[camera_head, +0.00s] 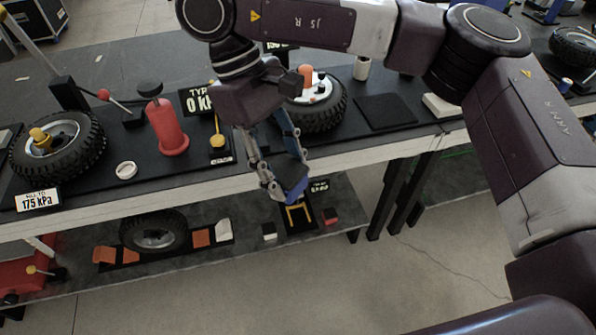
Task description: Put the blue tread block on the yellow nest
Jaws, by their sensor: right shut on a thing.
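My right gripper (284,186) reaches down in front of the workbench's front edge, with its fingers closed around the blue tread block (294,188). The fingers hide part of the block. The yellow nest (299,218) is a small yellow frame on a black base on the lower shelf. In the picture it lies just below the held block, which hangs apart from it. My left gripper is not in view.
The workbench top (215,178) carries wheels, a red cylinder (167,130) and gauge signs. On the lower shelf (200,267) are a tyre (154,232), orange blocks (201,238), a white block (223,230) and a red block (330,216). Bench legs (395,195) stand to the right.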

